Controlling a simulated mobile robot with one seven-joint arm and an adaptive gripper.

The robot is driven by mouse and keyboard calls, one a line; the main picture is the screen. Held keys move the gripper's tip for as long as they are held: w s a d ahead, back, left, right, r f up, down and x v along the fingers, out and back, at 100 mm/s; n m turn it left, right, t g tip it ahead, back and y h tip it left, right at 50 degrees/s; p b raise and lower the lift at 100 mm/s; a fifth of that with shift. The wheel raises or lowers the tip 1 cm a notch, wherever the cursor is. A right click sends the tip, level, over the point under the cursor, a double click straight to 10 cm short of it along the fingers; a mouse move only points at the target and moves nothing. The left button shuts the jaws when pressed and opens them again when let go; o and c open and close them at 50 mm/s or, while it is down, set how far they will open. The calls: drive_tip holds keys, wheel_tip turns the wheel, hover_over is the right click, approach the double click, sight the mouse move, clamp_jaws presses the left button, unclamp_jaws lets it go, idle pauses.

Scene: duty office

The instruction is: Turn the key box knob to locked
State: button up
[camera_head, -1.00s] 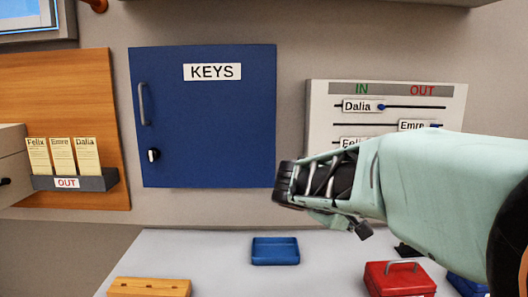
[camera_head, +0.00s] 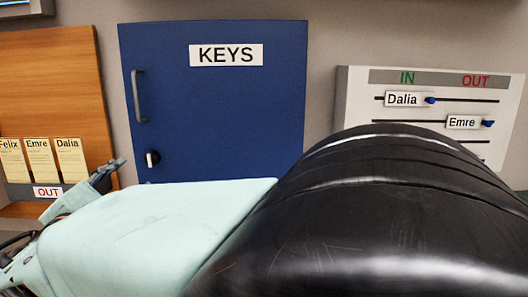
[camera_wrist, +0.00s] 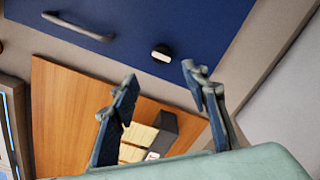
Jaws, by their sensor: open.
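The blue key box (camera_head: 220,110) hangs on the wall, its door shut, with a KEYS label and a grey handle (camera_head: 138,97) on the left side. Its knob (camera_head: 152,158), black with a white part, sits below the handle; it also shows in the wrist view (camera_wrist: 161,54). My gripper (camera_wrist: 160,85) is open and empty, with the knob beyond and between its two fingers in the wrist view. In the head view one finger shows at the lower left, left of and below the knob, and my arm covers the lower part of the picture.
A wooden board (camera_head: 50,90) with a card holder (camera_head: 20,190) marked OUT is left of the box. The holder also shows between my fingers in the wrist view. A white IN/OUT board (camera_head: 355,100) with sliders is on the right. My arm hides the table.

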sight(150, 161)
drive_tip(key=w, duration=0.7)
drive_tip(key=w+a+p, duration=0.1)
drive_tip(key=w, duration=0.2)
drive_tip(key=shift+w, duration=0.2)
clamp_jaws()
